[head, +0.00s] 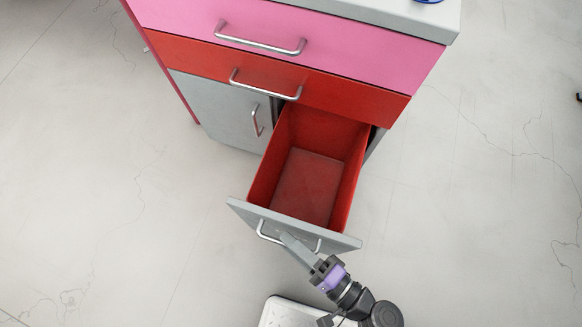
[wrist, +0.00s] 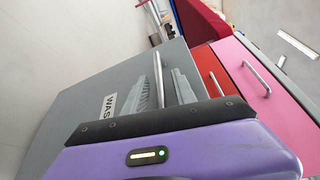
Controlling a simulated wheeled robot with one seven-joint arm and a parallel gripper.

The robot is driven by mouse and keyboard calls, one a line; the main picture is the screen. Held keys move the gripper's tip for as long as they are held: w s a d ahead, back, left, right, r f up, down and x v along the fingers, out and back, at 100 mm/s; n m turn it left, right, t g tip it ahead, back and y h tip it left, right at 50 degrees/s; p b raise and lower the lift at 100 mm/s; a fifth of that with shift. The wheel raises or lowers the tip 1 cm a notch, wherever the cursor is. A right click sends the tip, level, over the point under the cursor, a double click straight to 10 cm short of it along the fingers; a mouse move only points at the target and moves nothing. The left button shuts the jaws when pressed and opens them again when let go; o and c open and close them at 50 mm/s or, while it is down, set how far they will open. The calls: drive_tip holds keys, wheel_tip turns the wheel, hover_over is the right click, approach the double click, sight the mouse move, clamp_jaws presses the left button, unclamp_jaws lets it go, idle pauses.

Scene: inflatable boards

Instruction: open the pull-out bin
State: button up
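The pull-out bin (head: 308,187) stands well out of the cabinet in the head view, its empty red inside showing. Its grey front panel (head: 340,240) has a silver bar handle (head: 268,234). In the wrist view the grey panel (wrist: 80,105) carries a label with the letters "WAS" showing, and the handle (wrist: 158,78) stands upright in the picture. My gripper (head: 288,240) is at the handle. Its two ribbed fingers (wrist: 164,85) look apart, with the bar between them, nearer the left one. Whether either finger touches the bar is not clear.
The cabinet has a pink drawer (head: 320,27) and a red drawer (head: 330,88) above, both closed. A grey door (head: 225,108) to the left of the bin is closed. Pale cracked floor (head: 110,200) is clear on both sides.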

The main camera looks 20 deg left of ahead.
drive_tip(key=p+v, duration=0.1)
drive_tip(key=v, duration=0.6)
drive_tip(key=shift+s+d, duration=0.2)
drive_tip(key=shift+d, duration=0.15)
drive_tip(key=shift+r, duration=0.1)
idle(0.4)
